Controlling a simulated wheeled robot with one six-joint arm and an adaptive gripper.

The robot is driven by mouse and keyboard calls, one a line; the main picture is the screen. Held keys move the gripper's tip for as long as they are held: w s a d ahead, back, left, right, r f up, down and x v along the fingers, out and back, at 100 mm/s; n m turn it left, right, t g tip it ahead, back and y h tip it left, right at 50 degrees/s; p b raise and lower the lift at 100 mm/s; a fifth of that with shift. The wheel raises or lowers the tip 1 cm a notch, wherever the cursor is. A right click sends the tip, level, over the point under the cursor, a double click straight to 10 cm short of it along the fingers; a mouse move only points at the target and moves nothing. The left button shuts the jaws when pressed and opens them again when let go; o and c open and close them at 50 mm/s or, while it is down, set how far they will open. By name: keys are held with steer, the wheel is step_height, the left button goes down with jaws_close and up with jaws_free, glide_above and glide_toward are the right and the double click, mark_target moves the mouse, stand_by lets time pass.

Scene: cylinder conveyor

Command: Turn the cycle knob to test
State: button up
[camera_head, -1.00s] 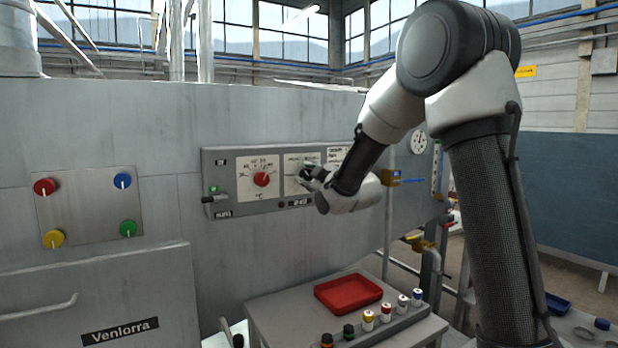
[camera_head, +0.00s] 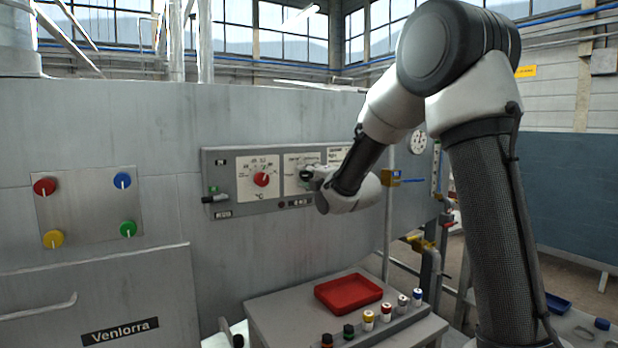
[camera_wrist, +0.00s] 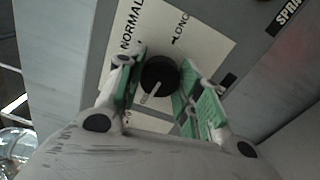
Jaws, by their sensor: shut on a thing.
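The cycle knob (camera_wrist: 158,76) is a black round knob with a pale pointer line, on a white dial plate (camera_wrist: 198,42) marked NORMAL and LONG. In the wrist view its pointer line slants toward the lower left. No TEST mark can be read. My gripper (camera_wrist: 162,80) has its green-padded fingers on either side of the knob and is shut on it. In the head view my gripper (camera_head: 312,175) is at this dial, to the right of the red temperature knob (camera_head: 261,179), and covers much of the plate.
The grey control panel (camera_head: 225,169) also carries a small switch with a green light at left. Four coloured knobs sit on a plate (camera_head: 88,207) further left. Below stands a table with a red tray (camera_head: 348,292) and several capped bottles. A vertical pipe (camera_head: 390,225) stands right of my gripper.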

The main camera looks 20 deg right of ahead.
steer(key=shift+f+n, duration=0.1)
steer(key=shift+n, duration=0.5)
steer(key=o, duration=1)
steer(key=shift+o, duration=0.2)
steer(key=shift+s, duration=0.15)
steer(key=shift+s+d, duration=0.15)
steer(key=shift+s, duration=0.2)
steer(key=v, duration=1.1)
